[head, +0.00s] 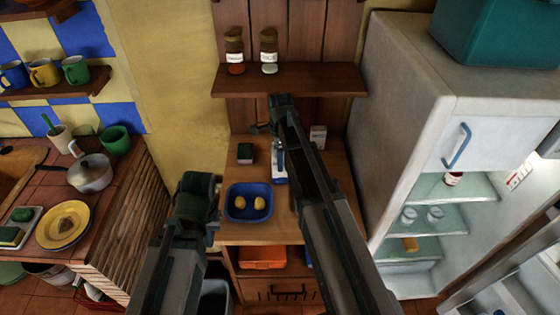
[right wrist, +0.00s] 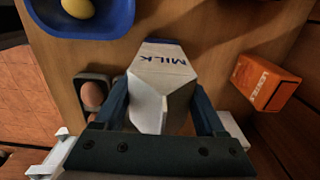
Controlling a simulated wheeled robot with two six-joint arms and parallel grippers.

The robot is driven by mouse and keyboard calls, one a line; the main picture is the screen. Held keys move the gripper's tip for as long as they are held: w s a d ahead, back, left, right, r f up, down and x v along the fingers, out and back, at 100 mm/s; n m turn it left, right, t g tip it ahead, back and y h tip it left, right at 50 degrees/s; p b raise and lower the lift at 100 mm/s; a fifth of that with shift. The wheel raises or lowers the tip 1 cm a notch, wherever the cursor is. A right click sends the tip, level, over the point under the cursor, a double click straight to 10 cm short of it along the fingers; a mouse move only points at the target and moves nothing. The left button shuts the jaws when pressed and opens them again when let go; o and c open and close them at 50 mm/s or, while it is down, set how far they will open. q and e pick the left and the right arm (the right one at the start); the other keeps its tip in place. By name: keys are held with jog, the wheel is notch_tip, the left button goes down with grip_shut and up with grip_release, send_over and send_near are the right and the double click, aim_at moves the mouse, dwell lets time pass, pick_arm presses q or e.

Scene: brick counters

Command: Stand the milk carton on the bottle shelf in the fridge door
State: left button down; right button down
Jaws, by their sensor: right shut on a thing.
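The milk carton (right wrist: 165,62) is white with blue "MILK" lettering. In the right wrist view it sits between the two blue fingers of my right gripper (right wrist: 162,112), which is shut on it. In the head view the carton (head: 280,178) shows beside my right arm, at the wooden cabinet top; my arm hides much of it. I cannot tell whether its base touches the wood. My left gripper (head: 200,190) is left of the blue tray; its fingers are not clear. The fridge (head: 400,130) stands open at the right, its door (head: 510,292) partly visible at the lower right edge.
The wrist view shows an orange box (right wrist: 264,84) and an egg holder (right wrist: 93,92). A jar shelf (head: 300,82) hangs above.

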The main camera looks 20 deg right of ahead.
jog(key=shift+f, duration=0.15)
grip_release()
jog(key=shift+r, duration=0.25)
notch_tip(320, 180, up, 8)
jog(key=p, duration=0.7)
jog(key=shift+f, duration=0.25)
